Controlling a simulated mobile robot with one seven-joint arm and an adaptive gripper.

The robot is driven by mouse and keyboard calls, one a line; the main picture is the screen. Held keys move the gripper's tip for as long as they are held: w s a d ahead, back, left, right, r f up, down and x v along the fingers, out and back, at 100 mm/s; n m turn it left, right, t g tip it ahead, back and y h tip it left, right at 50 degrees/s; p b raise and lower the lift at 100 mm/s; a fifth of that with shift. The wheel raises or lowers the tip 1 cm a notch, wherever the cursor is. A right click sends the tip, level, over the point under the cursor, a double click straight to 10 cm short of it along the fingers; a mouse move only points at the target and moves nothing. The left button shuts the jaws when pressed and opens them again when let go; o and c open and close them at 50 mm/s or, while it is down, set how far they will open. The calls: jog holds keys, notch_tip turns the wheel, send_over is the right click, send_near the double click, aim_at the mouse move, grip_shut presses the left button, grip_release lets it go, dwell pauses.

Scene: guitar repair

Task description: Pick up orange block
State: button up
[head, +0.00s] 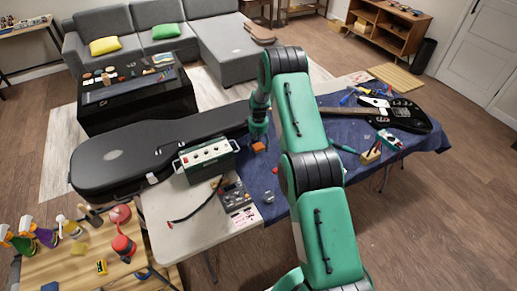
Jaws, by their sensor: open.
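The orange block (258,147) is small and lies on the blue cloth (262,182) on the work table, just right of the green amplifier box. My gripper (258,134) is right above the block, pointing down, with its fingers open. The fingertips are small in this view, and I cannot tell whether they touch the block. Nothing shows held in the gripper. My green and black arm covers part of the cloth to the right.
The green amplifier (206,155) stands close left of the block. A black guitar case (115,152) lies behind it. A pedal (236,196) sits in front. A black guitar (400,115) and tools lie at the right. A wooden table (90,270) with bottles is front left.

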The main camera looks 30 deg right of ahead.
aim_at(259, 147)
jog(key=c, duration=1.2)
jog(key=shift+r, duration=0.1)
jog(key=shift+c, duration=0.2)
jog(key=shift+r, duration=1)
jog(key=shift+s+a+r, duration=0.1)
jog(key=shift+s+r, duration=0.25)
jog(key=shift+r, duration=0.4)
jog(key=s+a, duration=0.1)
jog(key=s, duration=0.4)
jog(key=s+a+r, duration=0.1)
jog(key=s, duration=0.3)
jog(key=s+a, duration=0.2)
jog(key=s, duration=0.3)
jog(key=shift+s+a+r, duration=0.1)
jog(key=shift+s+r, duration=0.1)
jog(key=shift+s, duration=0.15)
